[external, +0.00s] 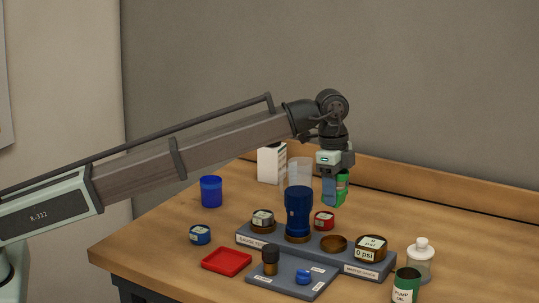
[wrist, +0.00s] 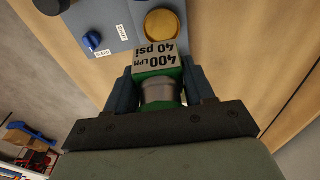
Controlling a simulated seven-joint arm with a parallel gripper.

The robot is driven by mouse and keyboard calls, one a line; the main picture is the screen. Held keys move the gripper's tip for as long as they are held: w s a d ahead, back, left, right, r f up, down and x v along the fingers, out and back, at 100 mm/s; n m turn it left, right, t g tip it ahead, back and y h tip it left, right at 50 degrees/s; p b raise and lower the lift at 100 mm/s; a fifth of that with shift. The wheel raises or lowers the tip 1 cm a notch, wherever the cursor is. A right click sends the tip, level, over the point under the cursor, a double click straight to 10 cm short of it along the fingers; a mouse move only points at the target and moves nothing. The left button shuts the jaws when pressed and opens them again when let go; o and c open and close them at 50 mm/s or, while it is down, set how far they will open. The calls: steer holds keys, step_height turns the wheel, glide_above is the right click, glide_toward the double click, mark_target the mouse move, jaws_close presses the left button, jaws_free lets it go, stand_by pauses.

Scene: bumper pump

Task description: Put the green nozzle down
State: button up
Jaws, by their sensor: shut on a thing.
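The green nozzle (external: 342,186) is held in my gripper (external: 335,190), up in the air above the back right part of the table. In the wrist view the nozzle (wrist: 157,70) sits between the two fingers of my gripper (wrist: 160,88). Its pale label reads 400 LPM, 40 psi and appears upside down there. The gripper is shut on the nozzle's sides. In the external view the fingers hide part of the nozzle.
The table's right side is clear.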

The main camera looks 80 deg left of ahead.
steer(key=shift+s+a+r+t, duration=0.1)
steer(key=shift+s+t, duration=0.05)
steer(key=shift+s, duration=0.35)
steer(key=shift+s+a+r+t, duration=0.1)
steer(key=shift+s+t, duration=0.05)
steer(key=shift+s, duration=0.3)
steer(key=n, duration=0.4)
steer(key=shift+w+r+t, duration=0.1)
steer(key=shift+w+t, duration=0.25)
steer(key=shift+t, duration=0.05)
steer(key=n, duration=0.1)
steer(key=w+n, duration=0.1)
steer(key=n, duration=0.1)
steer(key=shift+w+r+n+t, duration=0.15)
steer(key=shift+n+t, duration=0.15)
steer(key=shift+w+n+y, duration=0.1)
steer(key=shift+n+y, duration=0.3)
steer(key=shift+n, duration=0.4)
steer(key=shift+t, duration=0.3)
steer(key=shift+f, duration=4.95)
steer(key=shift+f, duration=0.65)
steer(key=o, duration=1.3)
steer(key=shift+r, duration=0.1)
